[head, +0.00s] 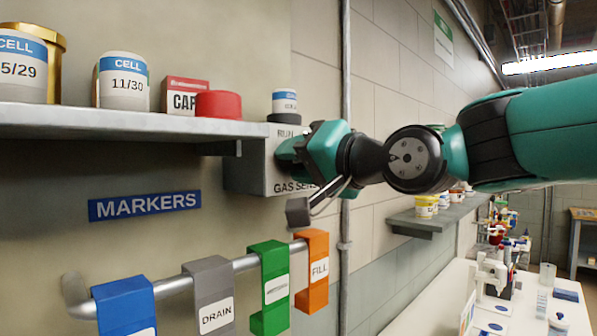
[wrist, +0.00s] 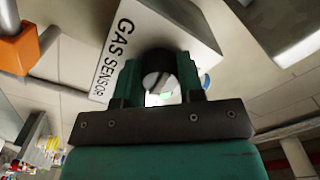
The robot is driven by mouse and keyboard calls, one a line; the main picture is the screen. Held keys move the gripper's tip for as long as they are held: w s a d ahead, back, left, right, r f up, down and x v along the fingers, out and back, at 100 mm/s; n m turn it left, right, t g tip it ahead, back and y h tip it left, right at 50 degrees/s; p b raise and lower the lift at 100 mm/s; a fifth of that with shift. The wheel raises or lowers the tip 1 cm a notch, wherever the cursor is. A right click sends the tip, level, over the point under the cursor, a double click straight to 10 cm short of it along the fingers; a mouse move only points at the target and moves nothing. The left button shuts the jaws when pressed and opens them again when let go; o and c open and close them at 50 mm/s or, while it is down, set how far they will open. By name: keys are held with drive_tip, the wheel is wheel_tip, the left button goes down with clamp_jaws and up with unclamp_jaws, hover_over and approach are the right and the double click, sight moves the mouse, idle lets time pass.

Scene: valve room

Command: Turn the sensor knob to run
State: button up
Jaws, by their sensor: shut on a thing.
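The gas sensor is a grey box (head: 245,172) on the wall at the right end of the shelf in the head view; its "GAS SENSOR" face also shows in the wrist view (wrist: 122,52). Its dark round knob (wrist: 157,70) has a pale line across it, slanted in the wrist view. My gripper (wrist: 158,88) is shut on the knob, with one finger on each side. In the head view my gripper (head: 293,152) covers the knob and part of the lettering. A partly hidden label above it seems to start with "RU".
A shelf (head: 130,124) with cell jars (head: 124,82), a box and a red lid (head: 218,104) runs left of the sensor. Below, a rail (head: 170,286) carries blue, grey, green (head: 270,287) and orange (head: 313,270) markers. A vertical pipe (head: 346,60) stands behind my gripper.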

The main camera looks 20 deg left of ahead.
drive_tip(key=n+b, duration=0.1)
drive_tip(key=b, duration=0.1)
drive_tip(key=n+b, duration=0.2)
drive_tip(key=shift+f+n, duration=0.3)
drive_tip(key=n+b, duration=0.3)
drive_tip(key=n, duration=0.1)
drive_tip(key=shift+r+n+b, duration=0.1)
drive_tip(key=shift+n+b, duration=0.2)
drive_tip(key=shift+b, duration=0.1)
drive_tip(key=n+b, duration=0.2)
drive_tip(key=n, duration=0.2)
drive_tip(key=shift+b, duration=0.35)
drive_tip(key=shift+r+n+b, duration=0.15)
drive_tip(key=shift+n+b, duration=0.6)
drive_tip(key=shift+n, duration=1.15)
drive_tip(key=o, duration=0.9)
